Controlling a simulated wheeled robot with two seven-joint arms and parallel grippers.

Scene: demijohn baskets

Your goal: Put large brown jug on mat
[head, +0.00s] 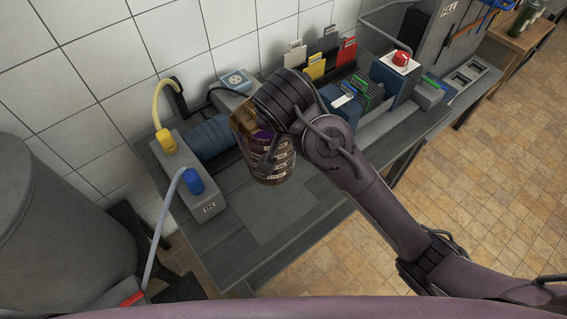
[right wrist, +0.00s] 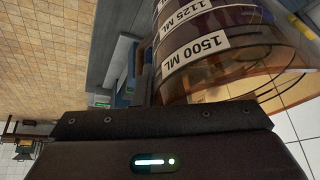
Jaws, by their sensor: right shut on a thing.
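The large brown jug (head: 272,168) is see-through amber with white volume labels and something purple inside. In the head view it is above the back part of the mat, roughly upright; I cannot tell if its base touches. The mat (head: 268,222) is a flat grey rectangle on the table, its back part hidden by the jug. My right gripper (right wrist: 165,122) is shut on the jug; in the head view its fingers are mostly hidden by my arm. In the right wrist view the jug (right wrist: 215,55) fills the top right, with 1500 ML and 1125 ML labels. My left gripper is not in view.
Coloured folders (head: 316,67) and a box with a red knob (head: 401,58) are farther back. The table front (head: 225,262) is clear.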

